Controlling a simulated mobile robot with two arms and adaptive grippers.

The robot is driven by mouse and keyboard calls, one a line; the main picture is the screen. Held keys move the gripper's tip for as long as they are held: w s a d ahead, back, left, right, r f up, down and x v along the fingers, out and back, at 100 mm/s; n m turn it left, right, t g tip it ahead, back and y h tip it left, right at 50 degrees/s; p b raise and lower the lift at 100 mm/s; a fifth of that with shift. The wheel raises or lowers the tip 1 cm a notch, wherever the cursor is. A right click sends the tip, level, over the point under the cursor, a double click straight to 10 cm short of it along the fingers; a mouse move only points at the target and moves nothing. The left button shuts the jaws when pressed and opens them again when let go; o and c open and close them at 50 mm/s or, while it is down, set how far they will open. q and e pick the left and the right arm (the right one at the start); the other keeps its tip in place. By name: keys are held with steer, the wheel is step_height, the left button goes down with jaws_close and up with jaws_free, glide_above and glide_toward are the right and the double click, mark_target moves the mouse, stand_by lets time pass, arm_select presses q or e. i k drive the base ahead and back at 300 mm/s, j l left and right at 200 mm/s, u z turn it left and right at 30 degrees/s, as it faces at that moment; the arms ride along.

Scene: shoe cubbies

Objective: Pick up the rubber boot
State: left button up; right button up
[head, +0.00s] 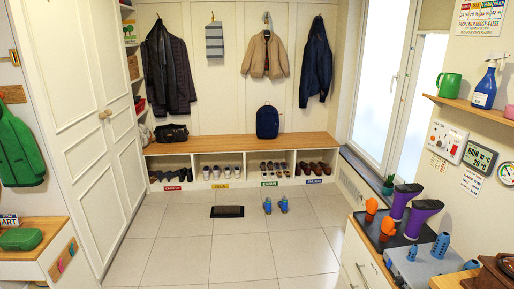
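Two purple boot-like items with dark grey tops stand on the counter at the right. The farther purple item (399,205) and the nearer purple item (415,225) flare toward the top and look like upturned boots. A pair of small blue boot-like items stands on the floor, the left blue one (267,205) close beside the right blue one (284,204). They are too small to tell for sure which are rubber boots. Neither of my grippers shows in the head view.
Orange items (388,228) and blue patterned items (441,245) crowd the right counter. A dark mat (227,211) lies on the tiled floor. A wooden bench (230,145) with shoe cubbies spans the back. The middle floor is mostly clear.

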mark_target(268, 205)
steer(key=i, duration=2.35)
